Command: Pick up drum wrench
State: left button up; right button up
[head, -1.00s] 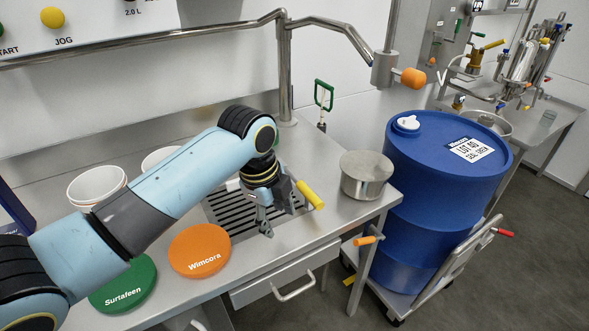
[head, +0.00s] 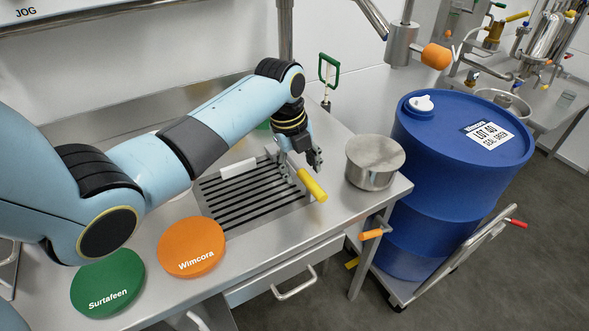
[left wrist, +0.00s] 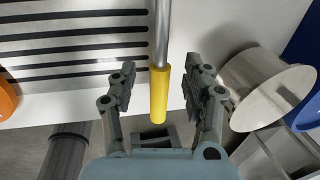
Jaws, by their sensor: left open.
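The drum wrench shows as a yellow grip (head: 312,185) on a metal shaft, lying over the right side of the slotted drain grate, with its grip toward the front edge of the bench. In the left wrist view the yellow grip (left wrist: 159,96) and grey shaft run between my open fingers, with a gap on both sides. My left gripper (head: 306,163) is open above and around the wrench, and it fills the lower middle of the left wrist view (left wrist: 160,92). The wrench's far end is hidden behind my left arm. My right gripper is not in view.
A steel pot (head: 372,165) stands close to the right of the wrench. A blue drum (head: 455,190) stands on a cart beyond the bench. Orange (head: 191,246) and green (head: 107,284) discs lie to the left. An orange-handled valve (head: 436,56) hangs above the bench's right side.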

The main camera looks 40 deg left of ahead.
pick_arm(q)
jog(key=shift+w+d+f, duration=0.1)
jog(key=shift+w+f, duration=0.05)
jog(key=shift+f, duration=0.45)
jog(key=shift+w+f, duration=0.1)
jog(key=shift+f, duration=0.55)
grip_shut()
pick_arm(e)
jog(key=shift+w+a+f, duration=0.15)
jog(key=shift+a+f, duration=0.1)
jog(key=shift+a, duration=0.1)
